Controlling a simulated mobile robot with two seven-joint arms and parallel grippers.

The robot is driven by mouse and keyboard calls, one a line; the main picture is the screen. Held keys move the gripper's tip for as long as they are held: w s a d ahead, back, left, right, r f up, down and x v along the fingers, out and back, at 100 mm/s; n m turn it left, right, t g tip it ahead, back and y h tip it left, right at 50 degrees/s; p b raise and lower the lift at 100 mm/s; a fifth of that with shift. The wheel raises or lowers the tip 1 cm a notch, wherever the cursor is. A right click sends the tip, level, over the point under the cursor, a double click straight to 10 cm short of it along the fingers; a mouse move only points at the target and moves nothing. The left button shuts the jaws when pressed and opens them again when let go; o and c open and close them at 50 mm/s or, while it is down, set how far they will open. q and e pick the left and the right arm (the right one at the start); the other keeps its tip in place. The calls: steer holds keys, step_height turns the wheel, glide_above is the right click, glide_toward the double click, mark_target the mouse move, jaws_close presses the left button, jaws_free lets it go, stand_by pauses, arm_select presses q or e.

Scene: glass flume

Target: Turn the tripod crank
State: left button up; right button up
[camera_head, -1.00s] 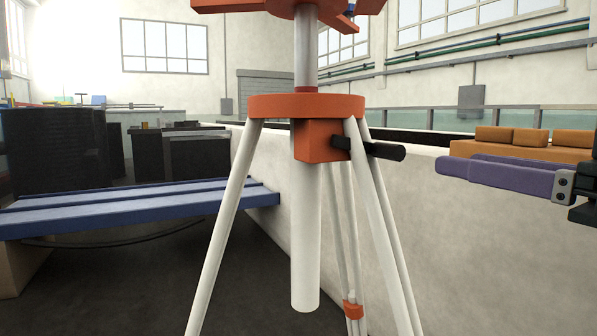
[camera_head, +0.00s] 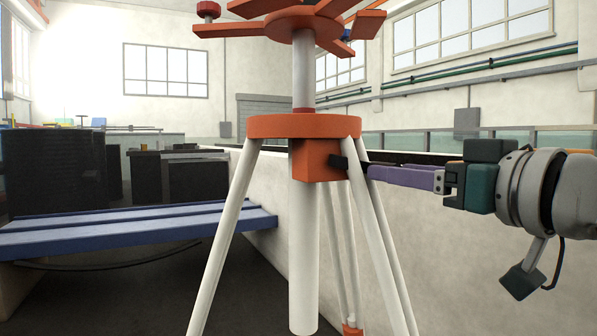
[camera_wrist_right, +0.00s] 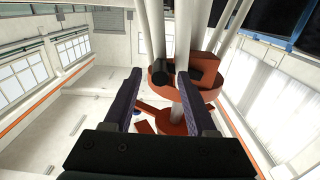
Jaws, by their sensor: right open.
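The tripod (camera_head: 306,126) stands in the middle with white legs, an orange collar and a white centre column. Its black crank (camera_head: 338,162) sticks out of the right side of an orange block (camera_head: 314,160) under the collar. In the head view the purple fingers hide most of the crank. My right gripper (camera_head: 370,173) is open at the crank. In the right wrist view the crank's round end (camera_wrist_right: 160,72) shows between the two fingertips, nearer the left one; I cannot tell whether they touch. My left gripper is not in view.
An orange multi-armed head (camera_head: 295,22) tops the tripod. A pale wall (camera_head: 450,225) runs behind it on the right. A blue bench (camera_head: 130,228) and dark boxes (camera_head: 55,165) are at left. Dark floor lies between the bench and the tripod.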

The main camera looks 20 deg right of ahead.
jaws_close()
stand_by(0.4)
stand_by(1.0)
